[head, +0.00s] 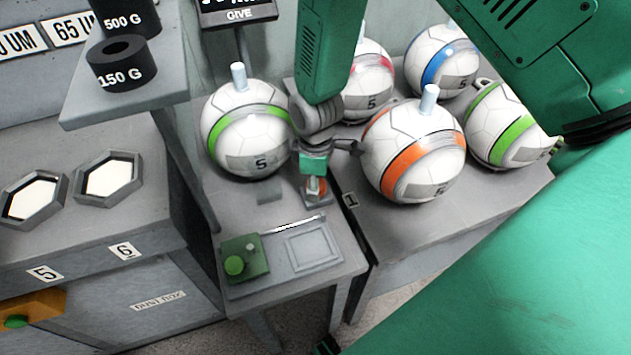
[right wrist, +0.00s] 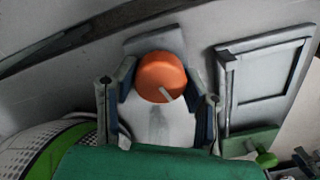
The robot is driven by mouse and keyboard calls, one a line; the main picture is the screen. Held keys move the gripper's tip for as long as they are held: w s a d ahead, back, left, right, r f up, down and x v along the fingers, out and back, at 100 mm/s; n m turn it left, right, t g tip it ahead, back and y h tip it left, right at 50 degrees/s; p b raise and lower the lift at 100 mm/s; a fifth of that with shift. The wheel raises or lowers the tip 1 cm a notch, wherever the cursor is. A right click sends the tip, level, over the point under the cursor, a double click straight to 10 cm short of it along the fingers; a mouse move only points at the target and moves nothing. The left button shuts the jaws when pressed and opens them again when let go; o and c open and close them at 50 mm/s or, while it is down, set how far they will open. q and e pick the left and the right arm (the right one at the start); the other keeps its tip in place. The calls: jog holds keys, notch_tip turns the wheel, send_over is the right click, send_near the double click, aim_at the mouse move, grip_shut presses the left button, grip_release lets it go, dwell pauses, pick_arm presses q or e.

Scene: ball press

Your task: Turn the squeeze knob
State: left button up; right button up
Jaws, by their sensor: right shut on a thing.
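The orange squeeze knob (right wrist: 162,77), round with a pale pointer mark, sits on a grey mount in the right wrist view. My right gripper (right wrist: 160,82) has one finger on each side of the knob and is shut on it. In the head view, my right gripper (head: 315,178) reaches down from above to the small grey table, and only a little of the orange knob (head: 317,186) shows between its fingers. My left gripper is not in view.
A white ball with a green band (head: 250,130) stands close left of the gripper, an orange-banded ball (head: 413,152) close right. In front are a green button box (head: 244,259) and a square recessed plate (head: 312,247). Black weights (head: 122,64) stand on the upper-left shelf.

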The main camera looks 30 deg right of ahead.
jog(key=m, duration=0.1)
jog(key=m+p, duration=0.2)
jog(key=m, duration=0.1)
jog(key=shift+w+r, duration=0.25)
jog(key=shift+w, duration=0.1)
jog(key=m+p, duration=0.2)
jog(key=m, duration=0.2)
jog(key=shift+w, duration=0.1)
jog(key=shift+m+p, duration=0.35)
jog(key=shift+m, duration=0.55)
jog(key=shift+f, duration=0.1)
jog(key=o, duration=1.1)
jog(key=shift+s, duration=0.2)
